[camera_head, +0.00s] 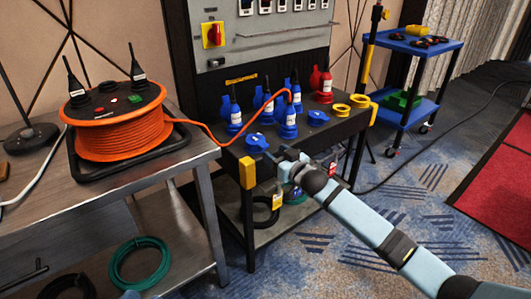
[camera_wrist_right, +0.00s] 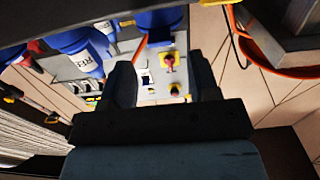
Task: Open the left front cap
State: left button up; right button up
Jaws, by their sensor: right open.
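The left front cap (camera_head: 256,139) is blue and sits at the front left of the dark table top. Whether it is shut or ajar is too small to tell. A second blue cap (camera_head: 318,116) is farther right on the same front part. My right gripper (camera_head: 273,152) is at the table's front edge, just right of and below the left front cap, and partly overlaps it in the picture. In the right wrist view its two fingers (camera_wrist_right: 163,82) stand apart with nothing held between them. Contact with the cap cannot be told. My left gripper is not in view.
Blue plugs (camera_head: 235,118) and a red plug (camera_head: 325,88) stand behind the caps. An orange cable reel (camera_head: 125,129) sits on the left bench, its cable running to the plugs. Yellow rings (camera_head: 358,101) lie at the right. A blue cart (camera_head: 418,46) stands beyond, with carpet between.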

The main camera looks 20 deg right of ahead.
aim_at(266, 147)
jog(key=b+x, duration=0.1)
jog(key=x, duration=0.3)
jog(key=shift+w, duration=0.1)
jog(key=shift+w+a, duration=0.2)
jog(key=shift+w, duration=0.25)
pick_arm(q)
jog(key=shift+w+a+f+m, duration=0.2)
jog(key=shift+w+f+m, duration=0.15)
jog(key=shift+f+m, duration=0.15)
